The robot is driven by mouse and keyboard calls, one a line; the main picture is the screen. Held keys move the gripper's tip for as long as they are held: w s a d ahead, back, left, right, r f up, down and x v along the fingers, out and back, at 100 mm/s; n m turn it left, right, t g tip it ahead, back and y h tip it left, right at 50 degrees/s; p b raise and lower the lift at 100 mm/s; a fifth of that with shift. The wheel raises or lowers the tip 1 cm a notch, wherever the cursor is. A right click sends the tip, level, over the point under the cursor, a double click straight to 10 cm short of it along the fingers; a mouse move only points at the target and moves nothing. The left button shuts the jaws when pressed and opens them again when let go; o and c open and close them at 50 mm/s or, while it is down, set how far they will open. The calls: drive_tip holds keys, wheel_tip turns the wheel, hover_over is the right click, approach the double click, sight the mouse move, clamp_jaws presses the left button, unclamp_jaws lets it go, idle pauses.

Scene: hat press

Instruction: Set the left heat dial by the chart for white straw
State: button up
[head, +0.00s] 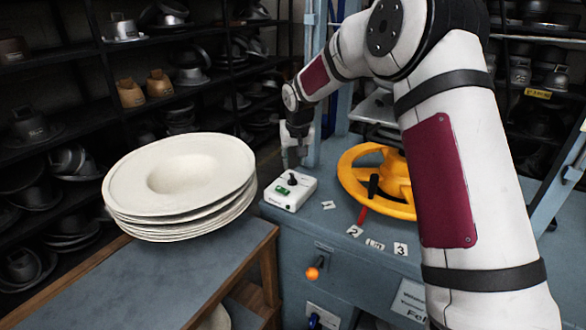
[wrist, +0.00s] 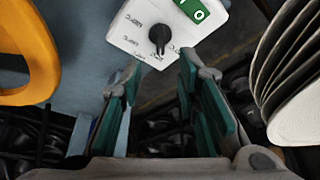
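A white control box (head: 290,191) sits on the blue-grey machine top, left of the yellow wheel. It carries a black dial (wrist: 160,35) and a green rocker switch (wrist: 194,9). Small printed labels ring the dial, upside down and too blurred to read surely. My gripper (head: 291,160) is just above the box, pointing down. In the wrist view my gripper (wrist: 160,72) is open and empty, its green-padded fingers apart, with the dial ahead between the fingertips and not touched. A white sign (head: 410,300), partly hidden by my arm, reads "Fel..."; whether it is the chart is unclear.
A yellow wheel (head: 352,178) with a black-and-red lever stands right of the box. Number cards (head: 400,248) lie in front. A stack of pale hats (head: 180,175) is close on the left. An orange knob (head: 312,273) and a blue knob (head: 314,320) are on the front.

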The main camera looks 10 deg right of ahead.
drive_tip(key=shift+v, duration=2.15)
drive_tip(key=s+r+p, duration=0.1)
drive_tip(key=s+r, duration=0.6)
drive_tip(key=s, duration=0.5)
drive_tip(key=s+r, duration=0.8)
drive_tip(key=s, duration=0.4)
drive_tip(key=s+f+n+p, duration=0.1)
drive_tip(key=s+f, duration=0.1)
drive_tip(key=s, duration=2.1)
drive_tip(key=shift+s+d+p, duration=0.25)
drive_tip(key=shift+s+p, duration=0.1)
